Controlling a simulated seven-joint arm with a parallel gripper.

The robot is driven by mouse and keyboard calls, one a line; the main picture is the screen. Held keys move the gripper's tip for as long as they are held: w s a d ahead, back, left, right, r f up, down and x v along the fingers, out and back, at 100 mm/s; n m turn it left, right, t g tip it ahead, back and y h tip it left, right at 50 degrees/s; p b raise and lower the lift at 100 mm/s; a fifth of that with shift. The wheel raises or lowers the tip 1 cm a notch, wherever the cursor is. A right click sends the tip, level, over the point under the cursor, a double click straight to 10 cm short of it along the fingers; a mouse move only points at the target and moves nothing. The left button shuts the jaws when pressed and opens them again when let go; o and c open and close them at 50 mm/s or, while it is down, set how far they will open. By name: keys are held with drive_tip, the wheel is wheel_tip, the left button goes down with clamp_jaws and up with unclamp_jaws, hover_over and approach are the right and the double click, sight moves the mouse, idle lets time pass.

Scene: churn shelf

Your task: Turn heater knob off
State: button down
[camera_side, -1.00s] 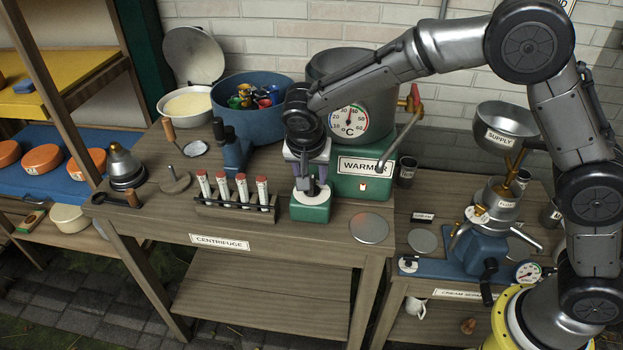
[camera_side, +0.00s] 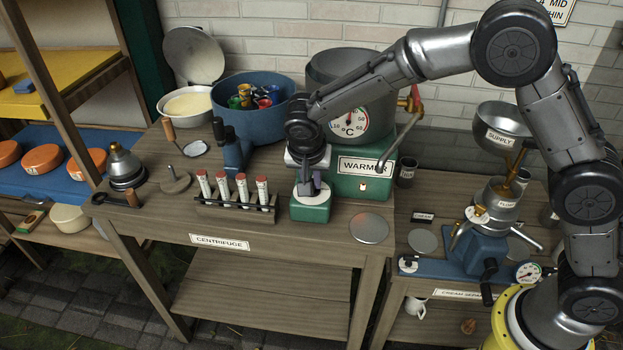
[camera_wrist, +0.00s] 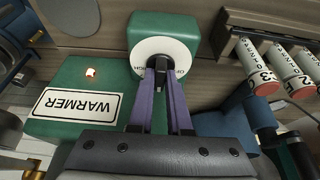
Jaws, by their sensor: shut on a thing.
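The heater knob (camera_wrist: 159,64) is dark and stands on a white round dial (camera_wrist: 150,50) on a small green box (camera_wrist: 178,25). In the side view my gripper (camera_side: 308,189) reaches down onto the green box (camera_side: 310,208), hiding most of the dial. The green warmer (camera_side: 362,178) is beside the box, and its small lamp (camera_wrist: 91,72) glows orange.
A rack of red-capped tubes (camera_side: 235,205) stands close left of the green box. A large pot with a temperature gauge (camera_side: 349,121) sits on the warmer. A blue bowl (camera_side: 250,122) is behind. A metal disc (camera_side: 369,228) lies to the right.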

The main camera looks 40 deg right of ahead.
drive_tip(key=shift+n, duration=0.3)
drive_tip(key=n, duration=0.2)
drive_tip(key=n+t+y, duration=0.1)
drive_tip(key=n, duration=0.1)
drive_tip(key=shift+s+d+r+y, duration=0.1)
drive_tip(key=shift+d+y, duration=0.05)
drive_tip(key=shift+y, duration=0.15)
drive_tip(key=shift+d+n+y, duration=0.1)
drive_tip(key=shift+n+y, duration=0.7)
drive_tip(key=shift+n, duration=1.3)
drive_tip(key=c, duration=0.9)
unclamp_jaws()
drive_tip(key=shift+o, duration=0.2)
drive_tip(key=v, duration=1.3)
drive_tip(key=shift+s+r, duration=0.3)
